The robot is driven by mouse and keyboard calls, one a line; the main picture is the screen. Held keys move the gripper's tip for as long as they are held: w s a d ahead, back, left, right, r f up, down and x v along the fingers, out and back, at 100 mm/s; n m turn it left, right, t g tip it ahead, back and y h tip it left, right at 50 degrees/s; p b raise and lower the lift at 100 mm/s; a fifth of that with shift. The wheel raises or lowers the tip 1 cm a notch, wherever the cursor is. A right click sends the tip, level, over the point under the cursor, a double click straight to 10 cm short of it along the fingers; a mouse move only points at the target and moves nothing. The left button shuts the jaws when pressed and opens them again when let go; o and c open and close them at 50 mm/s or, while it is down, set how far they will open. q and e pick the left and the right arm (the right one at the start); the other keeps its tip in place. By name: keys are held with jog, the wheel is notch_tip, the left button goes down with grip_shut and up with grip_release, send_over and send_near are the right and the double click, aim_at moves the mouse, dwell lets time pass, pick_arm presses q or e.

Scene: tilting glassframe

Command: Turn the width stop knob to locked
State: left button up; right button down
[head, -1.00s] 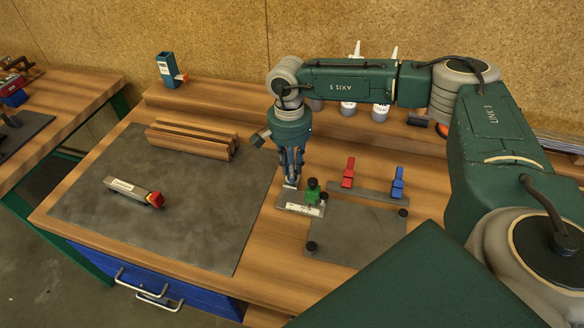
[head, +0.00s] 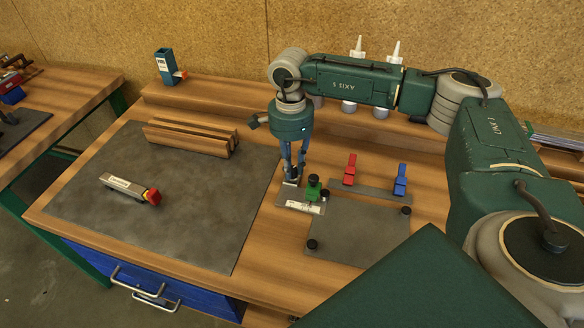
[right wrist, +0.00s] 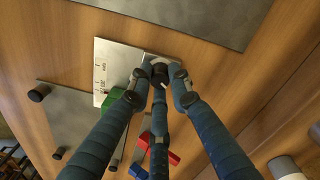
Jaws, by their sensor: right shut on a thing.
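My right gripper (head: 292,181) points down at the left end of a small metal plate (head: 289,202) with a white scale label (head: 304,208). In the right wrist view its three blue fingers (right wrist: 160,75) close around a small dark round knob (right wrist: 160,71), which they partly cover. I cannot read the knob's setting. A green clamp (head: 314,190) with a black top stands on the plate just right of the fingers. It also shows in the right wrist view (right wrist: 113,97). My left gripper is not in view.
A grey plate (head: 358,234) with black corner knobs lies to the right. Red (head: 349,172) and blue (head: 400,180) clamps stand behind it. A dark mat (head: 150,205) at left holds wooden strips (head: 190,137) and a red-tipped tool (head: 130,188). White-nozzled bottles stand at the back.

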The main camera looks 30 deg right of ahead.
aim_at(295, 167)
jog(key=m+b, duration=0.1)
jog(key=m, duration=0.5)
jog(key=shift+d+m+b, duration=0.2)
jog(key=shift+m+b, duration=0.1)
jog(key=shift+b, duration=0.1)
jog(key=m+b, duration=0.1)
jog(key=m, duration=0.4)
jog(key=shift+m, duration=0.3)
jog(key=c, duration=1.6)
grip_release()
jog(key=shift+s, duration=0.1)
notch_tip(295, 167, up, 12)
jog(key=shift+d+r, duration=0.1)
jog(key=shift+d, duration=0.05)
